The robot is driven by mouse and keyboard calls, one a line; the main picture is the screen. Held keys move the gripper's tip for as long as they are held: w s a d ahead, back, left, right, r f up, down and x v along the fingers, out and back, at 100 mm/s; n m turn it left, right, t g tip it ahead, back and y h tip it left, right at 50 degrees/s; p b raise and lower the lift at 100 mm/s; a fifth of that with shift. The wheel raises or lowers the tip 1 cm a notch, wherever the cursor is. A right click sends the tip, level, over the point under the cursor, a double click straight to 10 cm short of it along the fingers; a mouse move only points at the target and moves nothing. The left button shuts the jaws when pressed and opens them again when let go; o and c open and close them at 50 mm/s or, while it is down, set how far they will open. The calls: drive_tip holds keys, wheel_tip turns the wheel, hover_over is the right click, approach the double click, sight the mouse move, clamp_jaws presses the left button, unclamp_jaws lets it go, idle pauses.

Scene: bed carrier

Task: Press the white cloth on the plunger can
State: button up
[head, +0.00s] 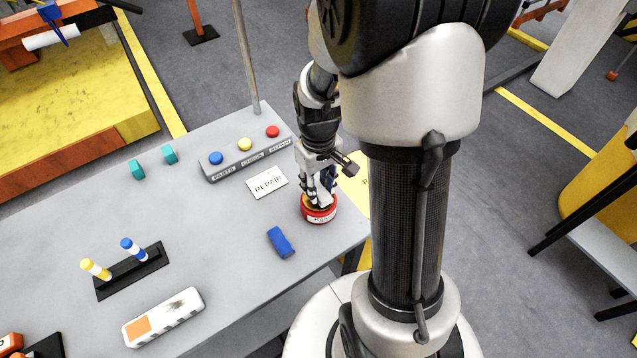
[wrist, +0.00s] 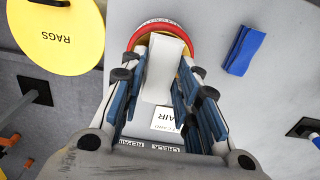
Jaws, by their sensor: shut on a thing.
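The red plunger can (head: 319,215) stands near the right edge of the grey table, with a yellowish top partly showing. My gripper (head: 320,190) points down right over it. In the wrist view, my gripper (wrist: 165,85) is shut on the white cloth (wrist: 160,75), a folded strip between the blue-padded fingers. The cloth's far end lies over the top of the red can (wrist: 158,25). The cloth looks to be at the can's top, but I cannot tell whether it presses down. The fingers hide part of the can.
A blue folded cloth (head: 281,242) lies left of and nearer than the can. A yellow RAGS disc (wrist: 58,38) is beside the table.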

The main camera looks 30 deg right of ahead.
sight(319, 188)
drive_tip(key=shift+s+f+b, duration=0.1)
drive_tip(key=shift+f+b, duration=0.2)
drive_tip(key=shift+f, duration=0.25)
idle(1.1)
wheel_tip(319, 188, up, 7)
drive_tip(key=p, duration=0.6)
drive_tip(key=shift+r, duration=0.15)
